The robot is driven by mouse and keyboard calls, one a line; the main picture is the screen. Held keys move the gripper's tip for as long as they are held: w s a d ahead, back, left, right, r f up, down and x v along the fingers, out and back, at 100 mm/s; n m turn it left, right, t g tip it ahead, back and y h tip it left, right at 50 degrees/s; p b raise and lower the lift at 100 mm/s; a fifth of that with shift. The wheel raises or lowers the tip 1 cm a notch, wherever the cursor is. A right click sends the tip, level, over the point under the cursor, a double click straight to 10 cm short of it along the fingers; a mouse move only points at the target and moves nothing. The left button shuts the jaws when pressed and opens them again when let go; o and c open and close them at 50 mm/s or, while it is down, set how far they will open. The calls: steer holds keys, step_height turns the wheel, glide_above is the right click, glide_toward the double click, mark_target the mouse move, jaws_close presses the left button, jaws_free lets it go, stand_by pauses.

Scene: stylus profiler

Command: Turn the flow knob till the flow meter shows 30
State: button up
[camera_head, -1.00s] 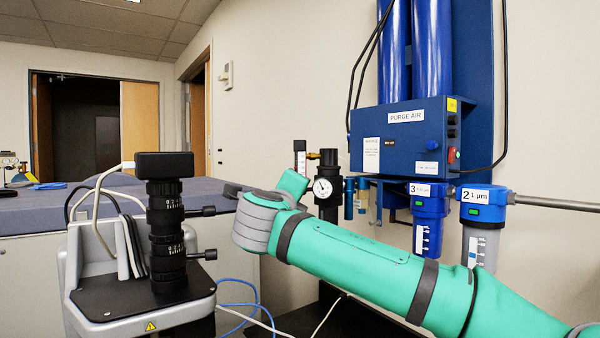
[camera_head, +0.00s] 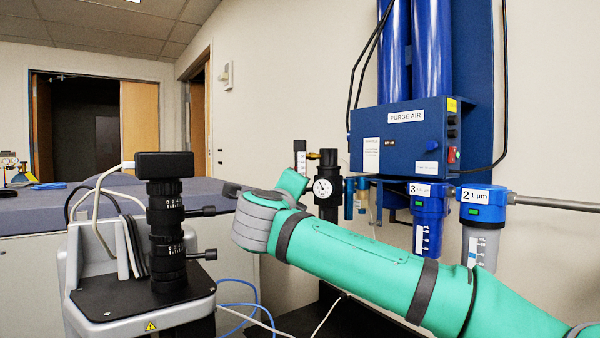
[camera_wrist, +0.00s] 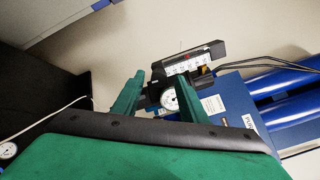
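The flow meter (camera_head: 300,154) is a slim upright tube with a dark top and pale scale, left of the regulator in the head view. It also shows in the wrist view (camera_wrist: 181,66), just beyond the fingertips; its reading is too small to make out. My gripper (camera_wrist: 155,78) has its two green fingers apart, with dark fittings showing between and behind them. In the head view one green finger (camera_head: 293,183) covers the meter's lower end. I cannot make out the flow knob apart from these dark parts, nor whether a finger touches it.
A black regulator with a round white gauge (camera_head: 323,188) stands close beside the meter; the gauge (camera_wrist: 168,99) is partly behind my right finger. The blue purge air unit (camera_head: 400,140) and filters (camera_head: 429,215) are to the right. A microscope-like black column (camera_head: 165,225) stands left.

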steer(key=shift+s, duration=0.1)
steer(key=s+a, duration=0.1)
steer(key=s, duration=0.6)
steer(key=shift+s+a, duration=0.2)
steer(key=shift+s, duration=0.15)
steer(key=shift+f, duration=0.1)
steer(key=s+a, duration=0.2)
steer(key=s, duration=0.8)
steer(key=shift+s, duration=0.3)
stand_by(1.6)
